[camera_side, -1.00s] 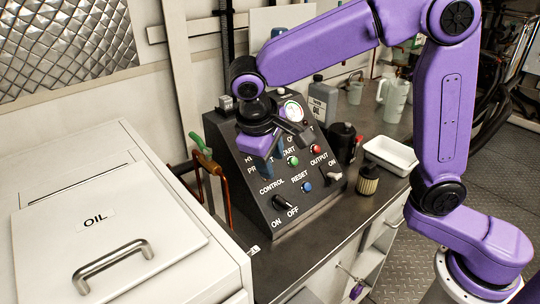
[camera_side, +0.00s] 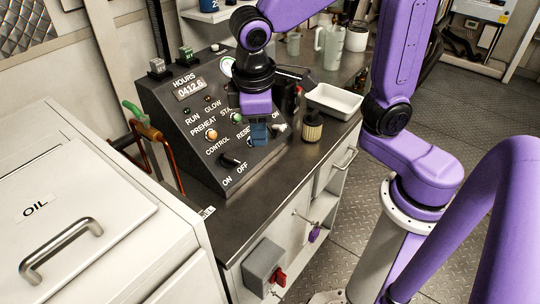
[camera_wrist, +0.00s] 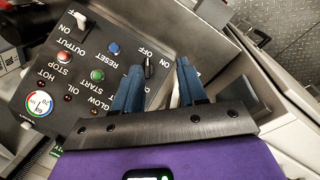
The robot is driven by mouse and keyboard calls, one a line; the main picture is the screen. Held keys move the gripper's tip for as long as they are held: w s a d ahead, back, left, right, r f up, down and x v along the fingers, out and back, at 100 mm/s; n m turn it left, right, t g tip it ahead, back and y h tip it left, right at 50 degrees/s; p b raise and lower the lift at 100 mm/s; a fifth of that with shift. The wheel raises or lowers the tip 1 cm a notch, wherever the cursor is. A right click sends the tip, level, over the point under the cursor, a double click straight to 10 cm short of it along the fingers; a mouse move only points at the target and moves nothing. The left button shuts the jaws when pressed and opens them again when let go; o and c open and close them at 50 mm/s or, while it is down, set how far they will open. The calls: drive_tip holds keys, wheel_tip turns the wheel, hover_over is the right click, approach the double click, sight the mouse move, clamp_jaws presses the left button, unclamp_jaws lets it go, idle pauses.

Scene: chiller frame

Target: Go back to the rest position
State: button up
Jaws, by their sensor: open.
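My gripper (camera_side: 259,134) hangs in front of the sloped black control panel (camera_side: 168,112) in the side view, with its blue fingers pointing down near the RESET label. The panel (camera_wrist: 50,68) fills the left of that view. The hour meter (camera_side: 189,88) on the panel reads about 0412.6. I cannot tell whether a finger touches the panel.
The white OIL cabinet (camera_side: 150,235) stands at left. On the counter are a white tray (camera_side: 335,101), a small filter (camera_side: 312,126) and a jug (camera_side: 330,46). A grey box with a red switch (camera_side: 264,266) is on the counter front.

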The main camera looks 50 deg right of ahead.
drive_tip(key=s+d+f+n+y, duration=0.1)
drive_tip(key=s+d+n, duration=0.1)
drive_tip(key=s+d, duration=0.2)
drive_tip(key=s+d+f+n+g+y, duration=0.1)
drive_tip(key=s+d, duration=0.3)
drive_tip(key=s, duration=0.6)
drive_tip(key=shift+s+d+f+n, duration=0.35)
drive_tip(key=shift+f+n, duration=0.45)
drive_tip(key=shift+w+a+r, duration=0.1)
